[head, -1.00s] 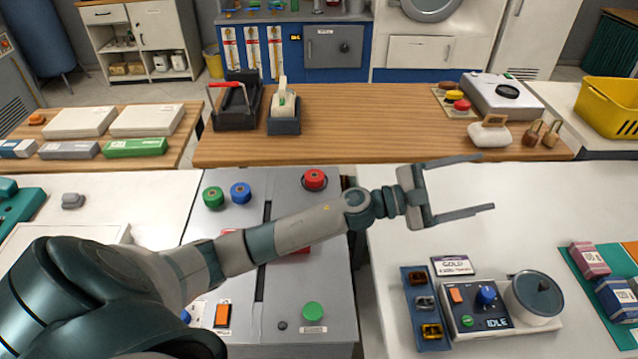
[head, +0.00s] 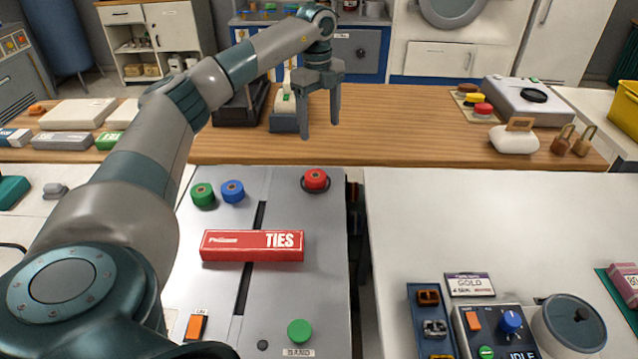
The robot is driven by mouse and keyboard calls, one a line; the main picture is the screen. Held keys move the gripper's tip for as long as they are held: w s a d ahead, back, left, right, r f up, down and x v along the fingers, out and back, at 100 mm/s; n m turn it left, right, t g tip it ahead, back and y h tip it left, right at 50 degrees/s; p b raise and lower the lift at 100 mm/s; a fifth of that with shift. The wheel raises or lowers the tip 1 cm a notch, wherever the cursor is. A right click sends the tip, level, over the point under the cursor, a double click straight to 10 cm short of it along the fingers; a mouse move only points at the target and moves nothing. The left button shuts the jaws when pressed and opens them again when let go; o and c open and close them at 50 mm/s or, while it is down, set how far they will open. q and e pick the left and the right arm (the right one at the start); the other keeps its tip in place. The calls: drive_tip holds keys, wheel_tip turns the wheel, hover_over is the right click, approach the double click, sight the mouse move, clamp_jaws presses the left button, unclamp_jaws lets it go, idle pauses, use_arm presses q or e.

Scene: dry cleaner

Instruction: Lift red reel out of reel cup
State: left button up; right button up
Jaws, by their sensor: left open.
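The red reel (head: 316,179) sits upright in the dark round reel cup (head: 304,187) near the far right corner of the grey machine top. Only the cup's dark rim shows around the reel's base. My left gripper (head: 320,137) is open and empty, with its fingers pointing down. In the picture it is just above the red reel, in front of the wooden counter, and apart from the reel. My right gripper is not in view.
A green reel (head: 203,195) and a blue reel (head: 232,191) stand left on the grey machine (head: 320,265). A red TIES box (head: 252,246) lies across its slot. A tape dispenser (head: 284,108) stands behind my gripper. The white table (head: 420,230) at right has clear room.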

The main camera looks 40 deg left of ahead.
use_arm(q)
drive_tip(key=shift+s+a+r, duration=0.2)
drive_tip(key=shift+a, duration=0.2)
drive_tip(key=shift+s+a+r, duration=0.15)
drive_tip(key=shift+a, duration=0.2)
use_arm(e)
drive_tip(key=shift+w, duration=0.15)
use_arm(q)
drive_tip(key=shift+f, duration=0.1)
drive_tip(key=p, duration=0.3)
hover_over(315, 175)
wheel_tip(315, 175, down, 12)
drive_tip(key=shift+s+f, duration=0.1)
drive_tip(key=shift+s, duration=0.05)
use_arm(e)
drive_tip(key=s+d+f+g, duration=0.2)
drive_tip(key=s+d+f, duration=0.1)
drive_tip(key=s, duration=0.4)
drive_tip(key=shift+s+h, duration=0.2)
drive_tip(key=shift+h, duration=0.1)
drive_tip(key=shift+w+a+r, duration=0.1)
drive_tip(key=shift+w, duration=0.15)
use_arm(q)
drive_tip(key=shift+f, duration=0.1)
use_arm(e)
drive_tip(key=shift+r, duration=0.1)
